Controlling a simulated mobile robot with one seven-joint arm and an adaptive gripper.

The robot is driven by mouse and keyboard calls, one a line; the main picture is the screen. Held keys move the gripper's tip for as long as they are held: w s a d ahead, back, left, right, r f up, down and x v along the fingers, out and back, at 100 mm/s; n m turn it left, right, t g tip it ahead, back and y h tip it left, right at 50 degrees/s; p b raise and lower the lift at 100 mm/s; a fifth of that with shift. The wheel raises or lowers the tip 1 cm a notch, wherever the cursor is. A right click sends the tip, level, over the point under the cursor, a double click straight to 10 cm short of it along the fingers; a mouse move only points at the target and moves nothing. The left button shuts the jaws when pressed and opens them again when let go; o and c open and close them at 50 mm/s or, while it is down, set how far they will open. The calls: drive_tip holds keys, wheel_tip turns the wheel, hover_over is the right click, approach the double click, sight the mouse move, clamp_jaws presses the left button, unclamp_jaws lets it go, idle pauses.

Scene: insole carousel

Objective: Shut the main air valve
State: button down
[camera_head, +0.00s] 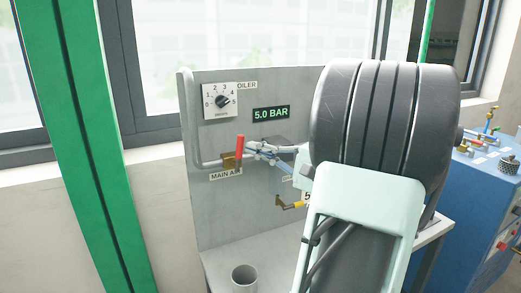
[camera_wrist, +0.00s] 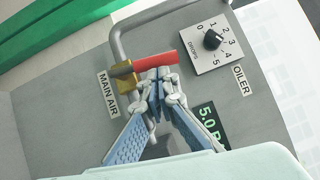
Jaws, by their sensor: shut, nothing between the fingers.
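The main air valve has a brass body (camera_head: 230,161) above the MAIN AIR label on the grey panel. Its red handle (camera_head: 240,147) stands nearly upright in the head view, across the grey pipe that enters from the left. My gripper (camera_head: 252,150) is shut and empty, with its fingertips just right of the handle. In the wrist view the red handle (camera_wrist: 150,64) runs from the brass body (camera_wrist: 125,80) across the fingertips of my gripper (camera_wrist: 158,78). The fingertips are close against the handle's side; I cannot tell whether they touch.
An OILER dial (camera_head: 220,101) and a 5.0 BAR display (camera_head: 271,113) are above on the panel. A brass fitting with a yellow handle (camera_head: 292,205) is below my gripper. A blue cabinet (camera_head: 480,200) is at the right.

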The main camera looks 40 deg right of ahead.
drive_tip(key=shift+a, duration=0.1)
drive_tip(key=shift+w+a+r+n+g+b, duration=0.15)
drive_tip(key=shift+a+r+n+g+b, duration=0.1)
drive_tip(key=shift+a+n+b, duration=0.3)
drive_tip(key=shift+w+a+r+n+g+b, duration=0.1)
drive_tip(key=shift+a+n+g+b, duration=0.2)
drive_tip(key=shift+b, duration=0.35)
drive_tip(key=shift+d, duration=0.1)
drive_tip(key=shift+d, duration=0.15)
